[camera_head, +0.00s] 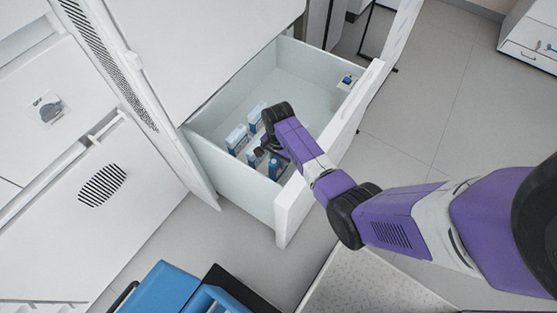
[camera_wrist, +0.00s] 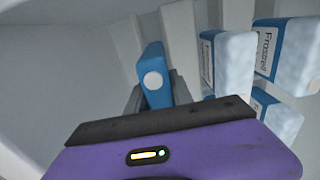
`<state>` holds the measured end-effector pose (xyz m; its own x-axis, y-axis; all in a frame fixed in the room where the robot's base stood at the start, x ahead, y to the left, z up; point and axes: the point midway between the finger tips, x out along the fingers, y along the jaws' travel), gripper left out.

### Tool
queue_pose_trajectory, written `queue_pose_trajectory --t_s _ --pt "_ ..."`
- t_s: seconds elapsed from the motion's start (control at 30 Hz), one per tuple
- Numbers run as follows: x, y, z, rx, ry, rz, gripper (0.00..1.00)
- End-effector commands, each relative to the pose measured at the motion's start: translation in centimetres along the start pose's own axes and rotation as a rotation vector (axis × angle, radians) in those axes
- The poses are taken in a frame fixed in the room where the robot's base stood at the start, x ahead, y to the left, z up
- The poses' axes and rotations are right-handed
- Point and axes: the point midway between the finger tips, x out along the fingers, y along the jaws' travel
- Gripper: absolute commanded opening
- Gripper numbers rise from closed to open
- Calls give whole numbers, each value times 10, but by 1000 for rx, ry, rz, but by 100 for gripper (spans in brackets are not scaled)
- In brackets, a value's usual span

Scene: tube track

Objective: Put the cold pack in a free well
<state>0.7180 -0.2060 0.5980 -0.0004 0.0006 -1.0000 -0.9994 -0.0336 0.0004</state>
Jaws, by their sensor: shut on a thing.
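A blue cold pack (camera_wrist: 152,62) with a white round spot stands between the fingers of my gripper (camera_wrist: 157,92) in the wrist view. My gripper is shut on it inside the open drawer (camera_head: 232,180). In the head view the held blue pack (camera_head: 275,168) shows just below my gripper (camera_head: 270,150), near the drawer's front left corner. I cannot tell whether it touches the drawer floor. No well can be clearly made out; the inside of the blue box (camera_head: 165,290) at the bottom is mostly cut off.
Several blue-and-white packs with printed labels (camera_wrist: 228,62) stand to the right in the wrist view; they also show in the head view (camera_head: 237,139). A small blue item (camera_head: 347,79) sits at the drawer's far end. The drawer's middle is bare.

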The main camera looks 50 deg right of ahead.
Motion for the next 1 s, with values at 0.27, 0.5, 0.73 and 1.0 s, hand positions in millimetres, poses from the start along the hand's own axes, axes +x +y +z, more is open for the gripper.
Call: queue_pose_trajectory --t_s 0.27,0.5,0.73,1.0 --pt "4 -1 0 0 1 -2 0" --pt "6 -1 0 -1 1 -1 0" --pt "12 -1 0 -1 1 -2 0" --pt "12 -1 0 -1 1 -2 43"
